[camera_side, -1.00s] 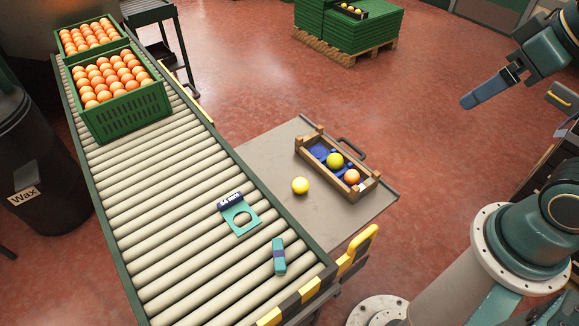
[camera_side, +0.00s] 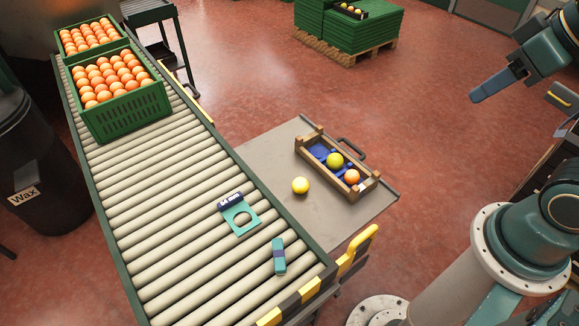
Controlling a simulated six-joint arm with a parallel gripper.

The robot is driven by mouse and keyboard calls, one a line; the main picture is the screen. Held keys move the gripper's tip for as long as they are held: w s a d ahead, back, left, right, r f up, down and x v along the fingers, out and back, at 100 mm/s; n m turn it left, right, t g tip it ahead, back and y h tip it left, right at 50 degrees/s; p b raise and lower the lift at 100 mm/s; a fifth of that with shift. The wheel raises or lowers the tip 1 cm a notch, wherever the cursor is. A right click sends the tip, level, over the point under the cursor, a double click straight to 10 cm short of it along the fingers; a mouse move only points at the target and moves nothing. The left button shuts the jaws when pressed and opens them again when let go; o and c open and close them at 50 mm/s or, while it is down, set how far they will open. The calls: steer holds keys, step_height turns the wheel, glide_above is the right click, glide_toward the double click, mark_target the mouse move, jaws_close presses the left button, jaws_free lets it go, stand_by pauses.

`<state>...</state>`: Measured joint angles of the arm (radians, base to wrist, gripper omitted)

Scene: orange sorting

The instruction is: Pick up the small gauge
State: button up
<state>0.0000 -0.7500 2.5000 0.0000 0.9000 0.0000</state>
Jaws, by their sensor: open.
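A flat teal gauge (camera_side: 240,229) with a round hole and a dark blue lettered strip at its far end lies on the conveyor rollers. I cannot tell whether it is the small gauge, as no other one shows. My gripper (camera_side: 480,96) is at the upper right, above the red floor and far from the gauge. It is open and empty; its blue fingers overlap in this view, so the gap between them is hidden.
A teal block with a dark band (camera_side: 279,256) lies near the conveyor's front end. Green crates of oranges (camera_side: 125,115) stand at its far end. On the grey side table (camera_side: 300,222) are a yellow fruit (camera_side: 300,186) and a wooden crate (camera_side: 352,194) with fruit.

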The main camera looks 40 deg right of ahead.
steer(key=w+a+f+n+g+y, duration=0.15)
steer(key=w+a+n, duration=0.35)
steer(key=w, duration=0.8)
steer(key=w+a+f+n+g+y, duration=0.15)
steer(key=w+a+n, duration=0.3)
steer(key=w, duration=0.95)
steer(key=w+a+f+n+g, duration=0.1)
steer(key=w+a+f, duration=0.3)
steer(key=f, duration=0.6)
steer(key=w+a+f+n+y, duration=0.1)
steer(key=w+a+f+n, duration=0.3)
steer(key=f, duration=0.6)
steer(key=w+a+f+n+g, duration=0.1)
steer(key=w+a+f+n, duration=0.2)
steer(key=f, duration=0.7)
steer(key=shift+w+a+f+g+y, duration=0.15)
steer(key=shift+w+a+g+y, duration=0.2)
steer(key=shift+a, duration=0.85)
steer(key=shift+n, duration=0.25)
glide_above(240, 193)
steer(key=shift+f, duration=4)
